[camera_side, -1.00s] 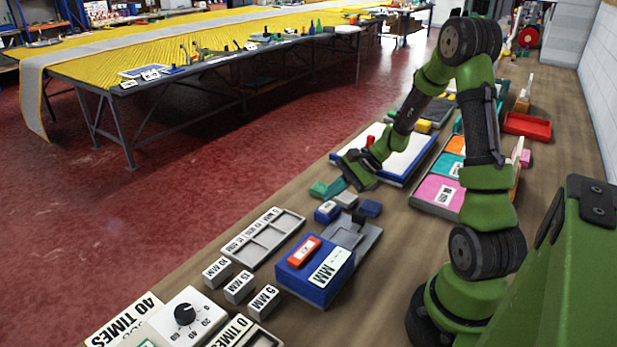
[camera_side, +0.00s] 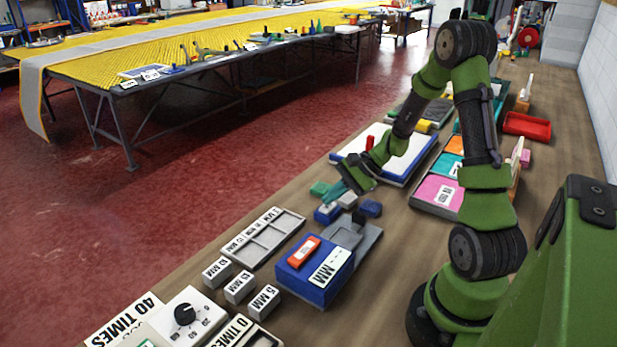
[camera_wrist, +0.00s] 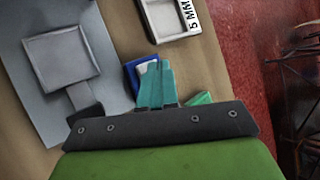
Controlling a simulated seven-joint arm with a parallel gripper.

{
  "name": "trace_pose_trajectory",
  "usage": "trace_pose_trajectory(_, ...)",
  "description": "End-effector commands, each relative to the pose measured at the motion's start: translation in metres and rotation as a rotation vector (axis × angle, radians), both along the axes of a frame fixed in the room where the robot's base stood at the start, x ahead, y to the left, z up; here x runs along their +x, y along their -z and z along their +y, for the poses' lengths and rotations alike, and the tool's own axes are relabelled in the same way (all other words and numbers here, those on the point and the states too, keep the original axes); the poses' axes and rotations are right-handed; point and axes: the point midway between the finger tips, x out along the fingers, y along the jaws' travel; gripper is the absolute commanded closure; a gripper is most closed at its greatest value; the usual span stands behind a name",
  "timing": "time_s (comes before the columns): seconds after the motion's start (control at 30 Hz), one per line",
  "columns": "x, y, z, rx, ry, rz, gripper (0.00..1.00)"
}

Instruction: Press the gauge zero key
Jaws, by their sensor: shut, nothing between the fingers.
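The thickness gauge is a blue box (camera_side: 314,274) with a white MM label (camera_side: 330,268) and a red key (camera_side: 304,251) with white lettering too small to read. Its grey plate (camera_side: 366,240) extends behind it and also shows at the left of the wrist view (camera_wrist: 30,98). My gripper (camera_side: 338,189) is shut and empty, with teal fingers. It is beyond the gauge, near several small blocks and well apart from the red key. In the wrist view the fingertips (camera_wrist: 156,66) overlap a blue block with a pale top (camera_wrist: 130,72); contact cannot be told. The red key is outside that view.
A grey sorting tray (camera_side: 262,239) lies left of the gauge, with several labelled grey blocks (camera_side: 239,287) in front. A green block (camera_side: 320,188) is beside my fingers. A white dial box (camera_side: 190,315) stands at the front. A white-topped blue tray (camera_side: 398,168) lies behind.

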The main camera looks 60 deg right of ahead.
Motion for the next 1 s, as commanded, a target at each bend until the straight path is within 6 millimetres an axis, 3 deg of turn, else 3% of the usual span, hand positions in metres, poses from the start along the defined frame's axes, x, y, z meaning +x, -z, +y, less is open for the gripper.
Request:
trace_pose_trajectory(0.67,0.000,0.005,0.000,0.000,-0.001,0.001,1.00)
trace_pose_trajectory(1.0,0.000,-0.009,0.000,-0.002,-0.001,0.000,1.00)
